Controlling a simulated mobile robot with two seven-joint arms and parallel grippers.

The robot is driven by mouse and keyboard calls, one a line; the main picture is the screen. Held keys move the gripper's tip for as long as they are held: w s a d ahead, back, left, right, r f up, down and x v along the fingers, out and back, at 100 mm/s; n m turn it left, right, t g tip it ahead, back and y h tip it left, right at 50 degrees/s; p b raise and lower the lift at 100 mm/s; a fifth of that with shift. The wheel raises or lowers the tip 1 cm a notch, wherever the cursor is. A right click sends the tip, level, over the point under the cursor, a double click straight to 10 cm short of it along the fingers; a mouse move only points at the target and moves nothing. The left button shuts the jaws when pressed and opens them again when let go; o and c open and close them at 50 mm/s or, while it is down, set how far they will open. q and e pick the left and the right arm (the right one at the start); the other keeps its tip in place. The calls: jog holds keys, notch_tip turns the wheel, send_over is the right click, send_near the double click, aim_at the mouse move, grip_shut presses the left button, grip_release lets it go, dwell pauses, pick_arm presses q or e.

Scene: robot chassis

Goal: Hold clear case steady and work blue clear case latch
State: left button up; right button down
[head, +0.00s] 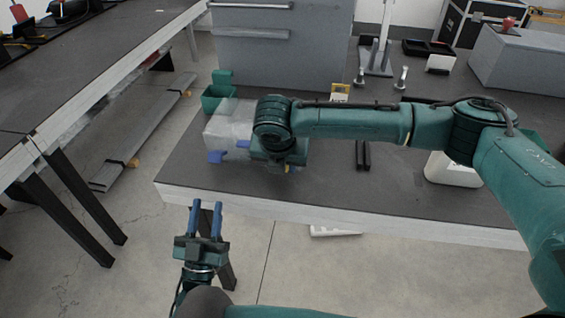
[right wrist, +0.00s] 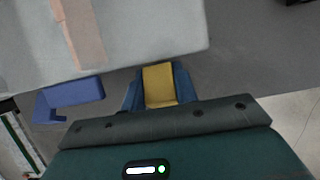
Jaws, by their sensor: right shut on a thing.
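The clear case (head: 226,122) is a whitish see-through box near the left front corner of the dark table, partly hidden by my right arm. It fills the upper left of the right wrist view (right wrist: 150,30). A blue latch (head: 216,157) sticks out at its front; it also shows in the right wrist view (right wrist: 72,97). My right gripper (right wrist: 158,88) is shut on a yellow piece (right wrist: 158,80) at the case's edge; whether that piece belongs to the case is unclear. My left gripper (head: 206,210) is open and empty, in front of the table edge, apart from the case.
A green bin (head: 217,97) stands behind the case, before a grey cabinet (head: 275,55). Two black bars (head: 362,155) and a white container (head: 452,170) lie to the right. Another dark workbench (head: 80,75) runs along the left. The table's front middle is mostly clear.

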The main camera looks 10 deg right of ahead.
aim_at(242, 203)
pick_arm(q)
jog(key=shift+c, duration=0.5)
